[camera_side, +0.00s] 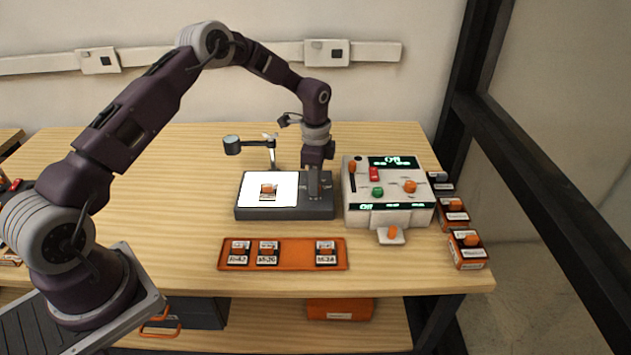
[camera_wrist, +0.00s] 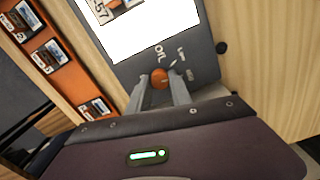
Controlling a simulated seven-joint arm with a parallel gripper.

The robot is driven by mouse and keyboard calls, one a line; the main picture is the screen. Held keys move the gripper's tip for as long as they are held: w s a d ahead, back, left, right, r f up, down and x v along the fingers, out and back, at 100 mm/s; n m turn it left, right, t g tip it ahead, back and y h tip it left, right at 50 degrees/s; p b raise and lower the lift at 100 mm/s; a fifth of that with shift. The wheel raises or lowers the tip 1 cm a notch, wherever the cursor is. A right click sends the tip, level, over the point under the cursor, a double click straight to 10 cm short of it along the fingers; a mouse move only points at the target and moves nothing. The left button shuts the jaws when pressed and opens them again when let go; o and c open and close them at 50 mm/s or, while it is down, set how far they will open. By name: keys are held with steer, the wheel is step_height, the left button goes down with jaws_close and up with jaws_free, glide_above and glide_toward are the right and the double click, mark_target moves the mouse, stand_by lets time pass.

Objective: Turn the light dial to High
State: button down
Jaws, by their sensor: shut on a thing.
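The light dial (camera_wrist: 160,77) is a small orange knob on the dark grey strip beside the lit white panel (camera_wrist: 150,30) of the light box. My gripper (camera_wrist: 160,86) is shut on the dial, one finger on each side of it. Small white marks stand around the dial, "Off" among them; the others are too small to read surely. I cannot tell which mark the dial points to. In the side view my gripper (camera_side: 314,190) is down at the right end of the light box (camera_side: 285,213) and mostly hides the dial.
A control box (camera_side: 365,218) with knobs and green displays stands close to the right of the light box. An orange tray (camera_side: 295,257) with three labelled slides lies in front. A small lamp (camera_side: 232,145) stands behind. Small boxes (camera_side: 467,250) line the right edge.

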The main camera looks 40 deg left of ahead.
steer(key=m, duration=0.5)
steer(key=shift+m, duration=0.3)
steer(key=m, duration=0.5)
steer(key=shift+m, duration=0.4)
steer(key=c, duration=1.2)
jaws_free()
steer(key=shift+o, duration=0.2)
step_height(320, 180, up, 7)
steer(key=shift+r, duration=0.1)
